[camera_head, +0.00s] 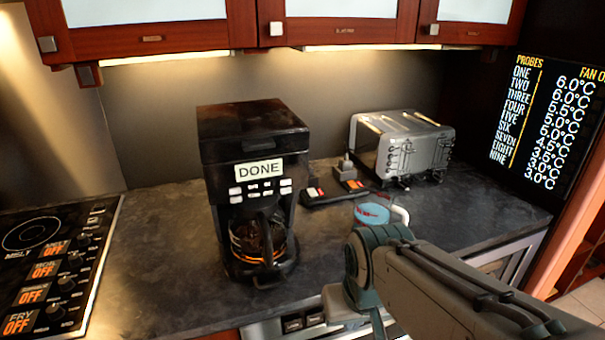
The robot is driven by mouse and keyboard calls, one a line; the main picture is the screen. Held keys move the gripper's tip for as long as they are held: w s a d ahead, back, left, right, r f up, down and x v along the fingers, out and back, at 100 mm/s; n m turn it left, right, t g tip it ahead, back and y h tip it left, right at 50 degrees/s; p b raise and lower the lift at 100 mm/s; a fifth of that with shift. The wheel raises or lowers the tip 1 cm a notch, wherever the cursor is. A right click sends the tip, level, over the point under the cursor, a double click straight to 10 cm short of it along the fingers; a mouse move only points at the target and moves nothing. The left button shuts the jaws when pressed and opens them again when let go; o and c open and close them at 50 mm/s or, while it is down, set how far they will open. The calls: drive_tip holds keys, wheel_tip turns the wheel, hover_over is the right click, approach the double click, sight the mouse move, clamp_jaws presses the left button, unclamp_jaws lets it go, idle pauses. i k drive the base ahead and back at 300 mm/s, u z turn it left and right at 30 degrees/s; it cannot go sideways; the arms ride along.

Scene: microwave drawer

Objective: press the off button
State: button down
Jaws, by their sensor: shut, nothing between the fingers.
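No button that I can read as an off button is clear in the head view. A steel appliance front (262,332) with small dark panels (303,321) shows below the counter edge at the bottom middle. My arm covers its right part and the frame cuts off the rest. My arm reaches in from the lower right and bends down at its elbow in front of the counter. My gripper is not visible; it lies below the frame or behind my arm.
A black coffee maker (252,135) reading DONE stands mid-counter (160,255). A cooktop (55,262) with OFF displays is at left, a temperature screen (545,125) at right.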

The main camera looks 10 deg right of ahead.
sight(284, 183)
drive_tip(key=z, duration=1.65)
drive_tip(key=k, duration=0.7)
drive_tip(key=u, duration=1.35)
